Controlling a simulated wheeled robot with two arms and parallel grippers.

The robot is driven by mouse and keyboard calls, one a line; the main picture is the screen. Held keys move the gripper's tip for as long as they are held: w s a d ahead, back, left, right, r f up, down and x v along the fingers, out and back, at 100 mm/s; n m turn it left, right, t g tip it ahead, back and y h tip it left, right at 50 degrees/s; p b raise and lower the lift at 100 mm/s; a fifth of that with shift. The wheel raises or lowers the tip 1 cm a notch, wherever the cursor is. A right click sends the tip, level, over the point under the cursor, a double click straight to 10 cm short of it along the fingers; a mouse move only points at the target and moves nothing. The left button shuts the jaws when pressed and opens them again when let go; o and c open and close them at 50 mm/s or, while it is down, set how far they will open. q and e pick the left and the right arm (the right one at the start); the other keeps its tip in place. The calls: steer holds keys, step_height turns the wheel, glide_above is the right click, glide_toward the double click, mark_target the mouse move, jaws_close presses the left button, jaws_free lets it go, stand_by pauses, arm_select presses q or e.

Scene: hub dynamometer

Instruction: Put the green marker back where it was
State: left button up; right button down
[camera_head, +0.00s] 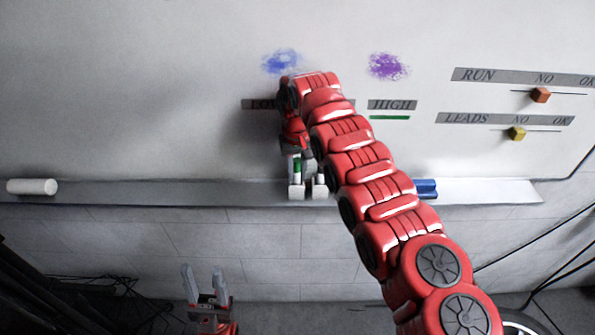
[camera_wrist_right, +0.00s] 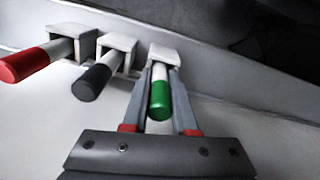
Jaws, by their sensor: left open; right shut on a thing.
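The green marker (camera_wrist_right: 161,97) has a green cap and a white barrel. In the right wrist view its white end reaches into a square white holder (camera_wrist_right: 171,53). My right gripper (camera_wrist_right: 161,78) has one finger on each side of the marker and is shut on it. In the head view the green marker (camera_head: 297,167) stands upright above the ledge, partly hidden by my right gripper (camera_head: 297,160). My left gripper (camera_head: 206,275) is open and empty, low in front of the wall, away from the ledge.
A black marker (camera_wrist_right: 95,80) and a red marker (camera_wrist_right: 25,65) sit in neighbouring holders. The ledge (camera_head: 150,193) bears a white cylinder (camera_head: 32,186) and blue cylinders (camera_head: 426,188). The whiteboard has blue (camera_head: 282,62) and purple (camera_head: 388,66) scribbles and sliders at right.

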mark_target(296, 160)
steer(key=shift+f, duration=0.2)
steer(key=c, duration=0.7)
jaws_free()
steer(key=shift+r, duration=0.3)
step_height(296, 160, up, 4)
steer(key=shift+a+r+b, duration=0.1)
steer(key=shift+a+b, duration=0.05)
steer(key=shift+b, duration=0.8)
step_height(296, 160, up, 8)
steer(key=p, duration=0.7)
steer(key=shift+f, duration=0.2)
